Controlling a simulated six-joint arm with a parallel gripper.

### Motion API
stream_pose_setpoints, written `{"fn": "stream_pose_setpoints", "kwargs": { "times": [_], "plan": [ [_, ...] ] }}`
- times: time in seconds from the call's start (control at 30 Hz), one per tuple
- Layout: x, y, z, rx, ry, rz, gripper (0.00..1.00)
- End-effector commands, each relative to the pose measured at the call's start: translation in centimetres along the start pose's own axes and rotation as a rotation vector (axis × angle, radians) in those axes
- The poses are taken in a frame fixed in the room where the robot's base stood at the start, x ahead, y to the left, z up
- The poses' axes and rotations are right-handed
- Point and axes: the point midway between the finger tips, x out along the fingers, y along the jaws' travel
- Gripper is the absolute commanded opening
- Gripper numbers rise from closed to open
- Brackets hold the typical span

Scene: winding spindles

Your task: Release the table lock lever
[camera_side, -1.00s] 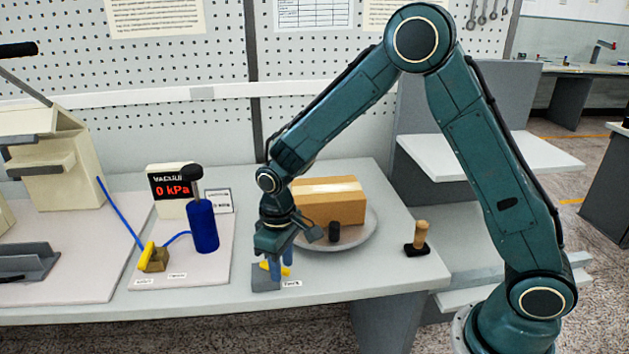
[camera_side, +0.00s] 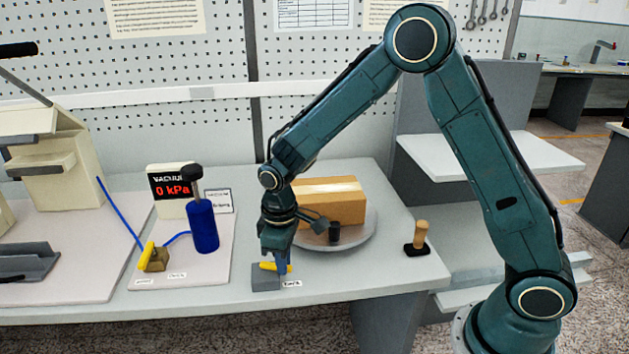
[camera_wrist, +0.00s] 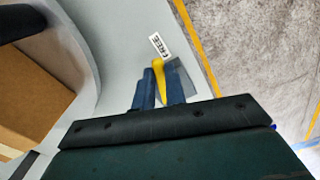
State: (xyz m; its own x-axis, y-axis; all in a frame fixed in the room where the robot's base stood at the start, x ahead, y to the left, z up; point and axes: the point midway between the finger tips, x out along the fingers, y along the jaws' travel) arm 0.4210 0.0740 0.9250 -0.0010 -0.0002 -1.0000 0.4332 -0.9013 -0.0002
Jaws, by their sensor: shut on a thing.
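The yellow lock lever (camera_side: 268,266) sits on a small grey block (camera_side: 265,280) near the table's front edge. My gripper (camera_side: 284,266) points down at it, with its blue fingers at the lever's right part. In the wrist view, the lever (camera_wrist: 159,72) stands between the two blue fingers (camera_wrist: 160,88), and my gripper is shut on it. A white label (camera_wrist: 160,45) reading FREE lies just beyond the lever's tip. The lever's lower part is partly hidden by the fingers.
A wooden-handled stamp-like thing (camera_side: 420,238) stands at right. A blue cylinder (camera_side: 203,228) and a gauge reading 0 kPa (camera_side: 172,186) stand at left.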

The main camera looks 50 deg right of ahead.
Motion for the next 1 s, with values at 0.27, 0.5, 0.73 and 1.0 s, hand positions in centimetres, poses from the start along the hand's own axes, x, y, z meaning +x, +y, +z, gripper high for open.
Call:
{"fn": "stream_pose_setpoints", "kwargs": {
  "times": [0.27,0.5,0.73,1.0],
  "plan": [
    [-0.1,0.1,-0.1,-0.005,0.003,0.001,0.00],
    [0.0,0.0,-0.1,-0.004,0.002,0.001,0.35],
    [-0.1,0.0,-0.1,-0.003,0.002,0.001,0.35],
    [-1.9,0.1,-0.1,-0.003,0.005,0.001,0.35]
  ]
}}
